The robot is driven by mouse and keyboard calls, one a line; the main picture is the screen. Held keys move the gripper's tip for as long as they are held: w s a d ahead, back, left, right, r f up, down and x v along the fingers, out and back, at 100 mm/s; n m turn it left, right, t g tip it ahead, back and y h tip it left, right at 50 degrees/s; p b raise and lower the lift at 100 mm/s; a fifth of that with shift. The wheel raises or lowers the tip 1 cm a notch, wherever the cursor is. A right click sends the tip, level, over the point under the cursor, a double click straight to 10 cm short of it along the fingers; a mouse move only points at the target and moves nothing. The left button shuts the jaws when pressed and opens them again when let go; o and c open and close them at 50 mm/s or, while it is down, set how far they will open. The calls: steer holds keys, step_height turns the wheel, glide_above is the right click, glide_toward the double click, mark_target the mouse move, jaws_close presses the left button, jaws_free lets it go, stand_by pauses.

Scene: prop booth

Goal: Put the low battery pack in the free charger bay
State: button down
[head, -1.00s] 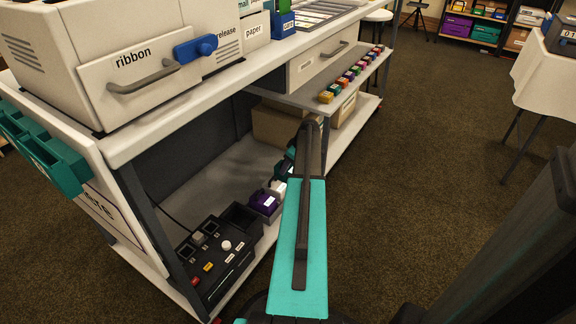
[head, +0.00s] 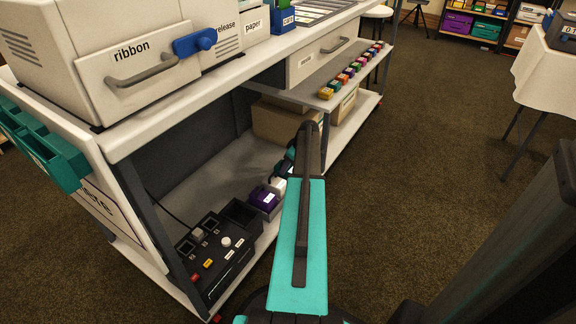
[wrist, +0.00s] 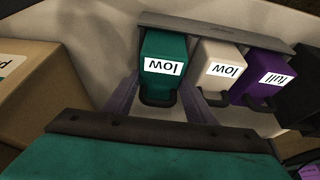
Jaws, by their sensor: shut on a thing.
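In the wrist view a teal battery pack (wrist: 163,50) marked "low" stands at the left of a short row. My gripper (wrist: 158,104) is shut on it, with a finger on either side of its front. A white pack (wrist: 221,60) also marked "low" stands beside it, then a purple pack (wrist: 262,76) marked "full". In the head view the purple pack (head: 265,198) and white pack (head: 278,185) show beside the black charger (head: 226,262). My arm hides most of the teal pack and the gripper there.
The packs and charger are on the bench's low shelf (head: 205,175), under a worktop with a ribbon machine (head: 90,40). A bench leg (head: 150,225) stands in front of the shelf. Cardboard boxes (head: 272,122) are behind the packs.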

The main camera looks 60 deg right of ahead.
steer(key=shift+f, duration=0.5)
stand_by(0.4)
steer(key=c, duration=0.8)
jaws_free()
steer(key=shift+o, duration=0.3)
steer(key=p+v, duration=0.4)
steer(key=v, duration=1)
steer(key=shift+p, duration=0.4)
steer(key=shift+f, duration=0.1)
